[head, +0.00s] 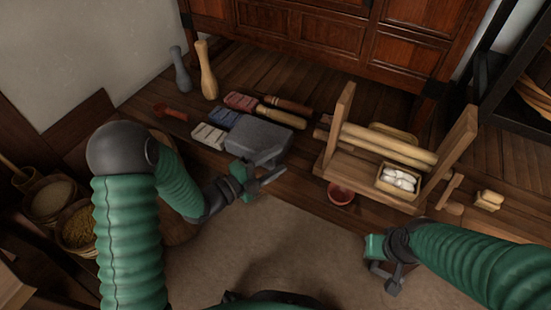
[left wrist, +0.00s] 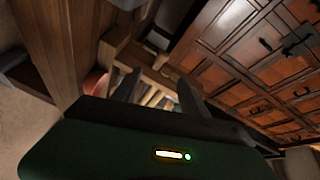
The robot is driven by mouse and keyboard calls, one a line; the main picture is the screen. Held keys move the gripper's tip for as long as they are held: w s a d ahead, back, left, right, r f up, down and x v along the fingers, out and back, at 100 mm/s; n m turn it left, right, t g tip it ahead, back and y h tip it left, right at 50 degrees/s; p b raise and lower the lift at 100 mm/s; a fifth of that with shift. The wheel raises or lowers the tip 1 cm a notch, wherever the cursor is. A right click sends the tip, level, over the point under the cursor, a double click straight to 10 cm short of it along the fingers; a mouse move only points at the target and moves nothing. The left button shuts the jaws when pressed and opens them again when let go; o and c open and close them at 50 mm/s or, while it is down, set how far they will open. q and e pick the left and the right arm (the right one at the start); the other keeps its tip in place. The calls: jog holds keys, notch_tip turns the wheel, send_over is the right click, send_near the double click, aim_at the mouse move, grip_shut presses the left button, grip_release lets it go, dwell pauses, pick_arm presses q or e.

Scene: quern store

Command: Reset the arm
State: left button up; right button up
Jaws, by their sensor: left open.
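My left gripper (head: 262,183) is in the middle of the head view, just in front of a grey stone block (head: 258,138). Its fingers stand apart and I see nothing between them. In the left wrist view the two dark fingers (left wrist: 158,92) are spread, with wooden parts blurred beyond them. My right gripper (head: 386,276) hangs low over the floor at the right, below the wooden frame (head: 378,171). I cannot make out whether its fingers are open or shut.
Baskets (head: 77,228) stand left. A cabinet (head: 330,35) closes the back. The tan mat (head: 300,235) is clear.

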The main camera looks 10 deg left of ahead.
dwell(0.3)
pick_arm(q)
jog(key=s+a+f+n+g+y+p, duration=0.2)
jog(key=a+n+g+y, duration=0.1)
jog(key=a+n+y, duration=0.7)
jog(key=s+n+g+y+p, duration=0.15)
jog(key=s+n+g, duration=0.55)
jog(key=s+n, duration=0.75)
jog(key=s+r+m+p, duration=0.1)
jog(key=s+r+p, duration=0.2)
jog(key=r+p, duration=3.4)
jog(key=shift+a+r, duration=0.35)
jog(key=shift+r, duration=0.1)
jog(key=shift+m, duration=0.25)
